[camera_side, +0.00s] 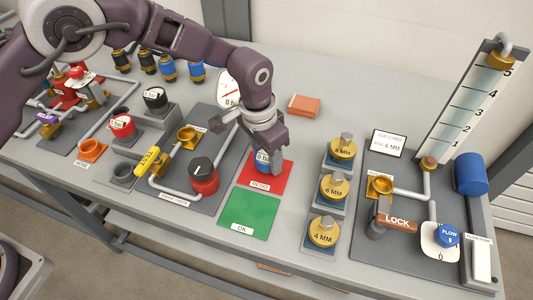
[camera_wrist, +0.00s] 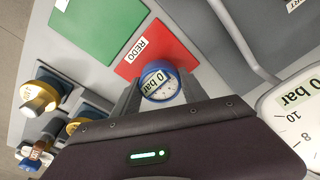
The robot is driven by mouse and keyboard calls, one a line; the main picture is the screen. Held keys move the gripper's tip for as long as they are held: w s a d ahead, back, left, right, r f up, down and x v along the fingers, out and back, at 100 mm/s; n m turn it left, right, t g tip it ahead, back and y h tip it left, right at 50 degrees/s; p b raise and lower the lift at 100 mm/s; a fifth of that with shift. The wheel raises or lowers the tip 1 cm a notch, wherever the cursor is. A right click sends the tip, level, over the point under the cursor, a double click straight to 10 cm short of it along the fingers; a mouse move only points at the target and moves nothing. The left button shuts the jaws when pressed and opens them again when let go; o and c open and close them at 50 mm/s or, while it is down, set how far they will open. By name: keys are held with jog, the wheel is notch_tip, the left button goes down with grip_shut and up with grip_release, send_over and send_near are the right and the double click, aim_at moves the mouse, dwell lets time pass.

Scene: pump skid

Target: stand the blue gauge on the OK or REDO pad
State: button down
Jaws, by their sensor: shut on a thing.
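The blue gauge (camera_side: 262,164) is in my gripper (camera_side: 266,158), over the red REDO pad (camera_side: 270,184). The gauge appears upright. I cannot tell whether its base touches the red pad, as the gripper hides part of it. The green OK pad (camera_side: 248,214) lies empty in front of the red pad. It also shows in the wrist view (camera_wrist: 98,28).
A black-and-red knob (camera_side: 204,174) is on the dark panel to the left. A large white dial (camera_side: 228,90) stands behind my gripper. An orange block (camera_side: 304,104) lies at the back.

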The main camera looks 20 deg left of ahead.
aim_at(261, 158)
jog(key=c, duration=0.6)
grip_release()
jog(key=r, duration=0.8)
jog(key=s+r, duration=0.1)
jog(key=r, duration=0.3)
jog(key=shift+s+a+r, duration=0.1)
jog(key=shift+a, duration=0.3)
